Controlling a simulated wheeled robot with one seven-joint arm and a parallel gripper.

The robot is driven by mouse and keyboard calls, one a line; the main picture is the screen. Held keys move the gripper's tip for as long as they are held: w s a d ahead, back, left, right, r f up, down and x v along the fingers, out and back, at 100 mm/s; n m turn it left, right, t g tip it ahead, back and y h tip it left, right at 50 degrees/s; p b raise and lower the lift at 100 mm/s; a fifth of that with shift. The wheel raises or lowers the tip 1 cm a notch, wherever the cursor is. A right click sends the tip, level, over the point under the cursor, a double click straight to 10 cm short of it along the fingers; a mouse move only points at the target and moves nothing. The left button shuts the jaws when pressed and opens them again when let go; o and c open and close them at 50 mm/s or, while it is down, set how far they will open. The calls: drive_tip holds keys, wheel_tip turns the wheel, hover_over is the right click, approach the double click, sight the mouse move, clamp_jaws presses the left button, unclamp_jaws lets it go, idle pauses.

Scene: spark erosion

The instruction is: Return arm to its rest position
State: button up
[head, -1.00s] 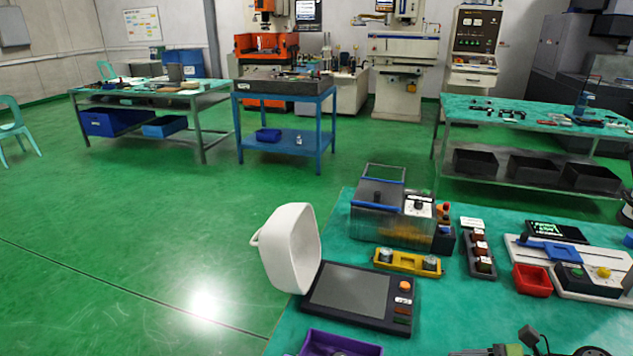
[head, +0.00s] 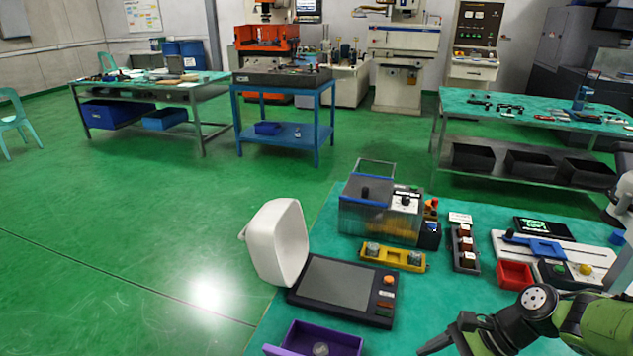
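My green and black arm is in the lower right of the head view, over the right part of the green-topped bench (head: 410,295). My gripper (head: 440,350) is at the bottom edge of the view, dark and partly cut off. One finger reaches down and left; I cannot tell whether the gripper is open or shut. No object shows in the part of it that is in view.
The bench holds a purple tray (head: 284,346) with a small round piece, a dark panel (head: 340,283), a tilted white bin (head: 276,243), a clear-walled tank (head: 375,214), a yellow holder (head: 393,257) and a red tray (head: 515,274). Open green floor (head: 130,240) lies left.

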drive_tip(key=s+a+r+n+t+h+p, duration=0.2)
drive_tip(key=s+r+n, duration=0.4)
drive_tip(key=r, duration=0.4)
drive_tip(key=s+a+r+n+t+h+p, duration=0.3)
drive_tip(key=s+r+n+h, duration=0.3)
drive_tip(key=r+n, duration=0.3)
drive_tip(key=shift+s+a+r+n+p, duration=0.25)
drive_tip(key=shift+a+r+p, duration=0.25)
drive_tip(key=shift+a+p, duration=0.35)
drive_tip(key=shift+w, duration=0.1)
